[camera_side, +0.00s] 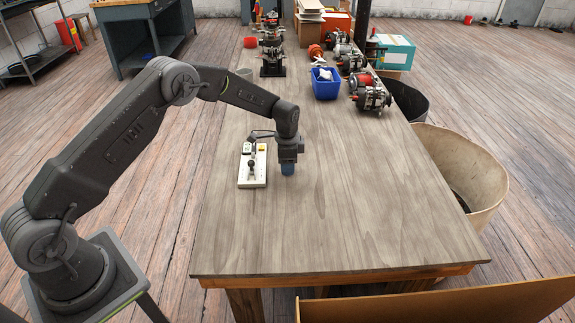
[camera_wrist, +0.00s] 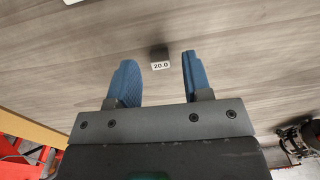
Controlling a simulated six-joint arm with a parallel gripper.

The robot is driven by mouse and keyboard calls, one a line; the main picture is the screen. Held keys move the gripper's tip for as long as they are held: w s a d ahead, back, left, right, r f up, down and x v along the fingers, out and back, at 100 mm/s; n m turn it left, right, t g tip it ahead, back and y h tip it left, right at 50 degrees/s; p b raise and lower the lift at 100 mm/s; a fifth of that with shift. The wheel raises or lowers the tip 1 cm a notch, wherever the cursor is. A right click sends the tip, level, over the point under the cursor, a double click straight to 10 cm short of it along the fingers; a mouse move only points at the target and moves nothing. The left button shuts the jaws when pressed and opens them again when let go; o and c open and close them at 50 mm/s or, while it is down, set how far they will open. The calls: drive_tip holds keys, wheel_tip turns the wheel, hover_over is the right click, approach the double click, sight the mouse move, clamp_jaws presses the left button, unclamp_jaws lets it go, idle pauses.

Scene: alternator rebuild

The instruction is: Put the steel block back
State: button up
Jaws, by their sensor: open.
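The steel block (camera_wrist: 159,54) is a small dark block with a white face marked "20.0". In the wrist view it sits on the wooden table, in line with the gap between my fingertips. My gripper (camera_wrist: 157,60) has two blue fingers, spread apart with nothing held between them. In the side view my gripper (camera_side: 288,169) points down over the table, just right of a white tray-like base (camera_side: 246,183) with a black lever-like part and yellow labels. The block cannot be made out in the side view. Its height gap to my fingertips is unclear.
A blue bin (camera_side: 326,90), several alternator parts (camera_side: 371,97) and a dark upright assembly (camera_side: 271,55) stand toward the table's far end. A grey cup (camera_side: 244,74) is at the far left. The near table (camera_side: 340,230) is clear. Round bins stand beyond its right edge.

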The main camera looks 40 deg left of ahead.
drive_tip(key=s+d+r+n+t, duration=0.1)
drive_tip(key=s+r, duration=0.3)
drive_tip(key=r, duration=0.8)
drive_tip(key=s+d+r+n+t, duration=0.1)
drive_tip(key=s+r, duration=0.3)
drive_tip(key=r, duration=0.8)
drive_tip(key=s+d+r+n, duration=0.25)
drive_tip(key=s+r, duration=0.35)
drive_tip(key=s, duration=0.4)
drive_tip(key=s+d+f+n+t, duration=0.1)
drive_tip(key=s+n+t, duration=0.2)
drive_tip(key=s, duration=1.5)
drive_tip(key=shift+s+d+f+n, duration=0.2)
drive_tip(key=shift+s+n, duration=0.1)
drive_tip(key=shift+n, duration=0.45)
